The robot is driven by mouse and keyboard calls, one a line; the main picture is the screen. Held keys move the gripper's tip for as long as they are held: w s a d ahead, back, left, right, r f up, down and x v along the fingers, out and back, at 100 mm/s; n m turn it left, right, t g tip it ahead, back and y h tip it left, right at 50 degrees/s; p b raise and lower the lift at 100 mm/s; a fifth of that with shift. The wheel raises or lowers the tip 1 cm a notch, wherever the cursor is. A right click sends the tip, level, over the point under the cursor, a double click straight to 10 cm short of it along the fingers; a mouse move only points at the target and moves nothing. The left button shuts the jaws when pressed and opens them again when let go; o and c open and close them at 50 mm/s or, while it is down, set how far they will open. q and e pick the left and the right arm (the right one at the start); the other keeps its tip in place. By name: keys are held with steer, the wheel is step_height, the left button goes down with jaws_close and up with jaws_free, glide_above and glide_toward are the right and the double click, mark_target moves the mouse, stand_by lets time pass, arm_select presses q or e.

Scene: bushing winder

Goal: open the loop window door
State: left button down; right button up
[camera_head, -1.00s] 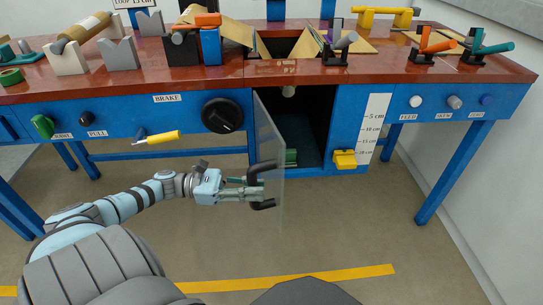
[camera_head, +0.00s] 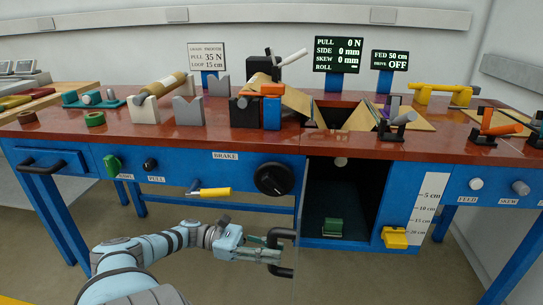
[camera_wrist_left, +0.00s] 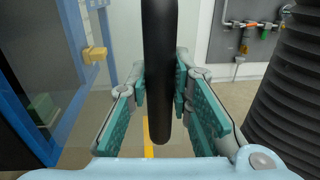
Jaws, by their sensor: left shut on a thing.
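The loop window door (camera_head: 299,195) is a clear panel hinged at the left side of the dark loop window opening (camera_head: 345,185). It stands swung out toward me, seen almost edge-on in the head view. Its black bar handle (camera_head: 287,271) is held by my left gripper (camera_head: 274,254), which is shut around it. In the left wrist view the black handle (camera_wrist_left: 160,50) runs upright between the green finger pads of my left gripper (camera_wrist_left: 165,100). My right gripper is in neither view.
A small green block (camera_head: 332,228) sits on the floor of the open compartment. A yellow block (camera_head: 395,237) sits by the centimetre scale (camera_head: 428,200) to the right. The black brake knob (camera_head: 272,180) and yellow-handled lever (camera_head: 212,192) stick out of the blue front at left.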

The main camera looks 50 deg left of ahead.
arm_select(q)
steer(key=c, duration=1.4)
jaws_free()
steer(key=shift+w, duration=0.1)
steer(key=shift+c, duration=0.2)
steer(key=shift+a, duration=0.1)
steer(key=v, duration=0.7)
steer(key=shift+a, duration=0.15)
